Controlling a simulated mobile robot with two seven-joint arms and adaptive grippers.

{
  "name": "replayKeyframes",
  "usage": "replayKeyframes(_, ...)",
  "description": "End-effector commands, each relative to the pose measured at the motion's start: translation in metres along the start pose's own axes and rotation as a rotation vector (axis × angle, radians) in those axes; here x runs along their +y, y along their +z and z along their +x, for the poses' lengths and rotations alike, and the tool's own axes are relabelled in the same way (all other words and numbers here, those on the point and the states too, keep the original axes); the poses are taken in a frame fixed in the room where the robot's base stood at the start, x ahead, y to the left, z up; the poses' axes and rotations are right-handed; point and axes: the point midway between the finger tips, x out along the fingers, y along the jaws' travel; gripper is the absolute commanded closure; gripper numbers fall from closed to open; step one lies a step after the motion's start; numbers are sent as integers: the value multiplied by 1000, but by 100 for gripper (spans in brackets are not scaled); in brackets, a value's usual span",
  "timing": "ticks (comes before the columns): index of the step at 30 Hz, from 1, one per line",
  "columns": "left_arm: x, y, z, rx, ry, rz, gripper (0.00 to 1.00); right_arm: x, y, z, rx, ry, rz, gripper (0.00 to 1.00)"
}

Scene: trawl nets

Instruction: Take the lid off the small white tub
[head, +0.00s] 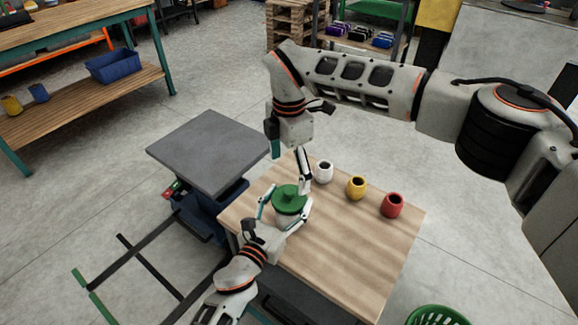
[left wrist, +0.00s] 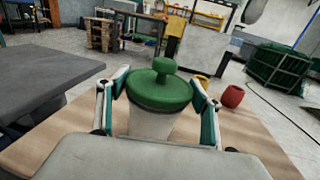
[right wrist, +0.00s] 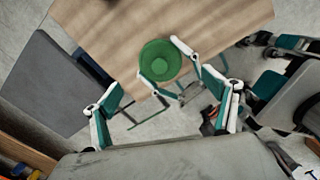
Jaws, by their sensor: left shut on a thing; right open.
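The small white tub (head: 287,221) stands at the left part of the wooden table, with a round green knobbed lid (head: 289,197) on top. In the left wrist view, the tub's white wall (left wrist: 150,124) shows below the lid (left wrist: 160,88). My left gripper (left wrist: 159,84) is shut on the tub, one finger on each side just below the lid. My right gripper (right wrist: 163,86) is open and empty above the lid, its fingers pointing down. In the right wrist view, the lid (right wrist: 160,60) lies ahead of the spread fingers and apart from them.
On the wooden table (head: 350,255) stand a white cup (head: 324,172), a yellow cup (head: 356,187) and a red cup (head: 392,205), right of the tub. A grey platform (head: 205,150) adjoins at the left. A green basket (head: 438,316) is on the floor. The table's front is clear.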

Motion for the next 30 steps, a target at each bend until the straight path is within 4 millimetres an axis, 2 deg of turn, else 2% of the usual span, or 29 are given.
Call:
replayKeyframes(24, 0, 0, 0, 0, 0, 0, 73, 0, 0, -26, 0, 0, -1469, 14)
replayKeyframes(30, 0, 0, 0, 0, 0, 0, 73, 0, 0, -32, 1, 0, -1778, 14)
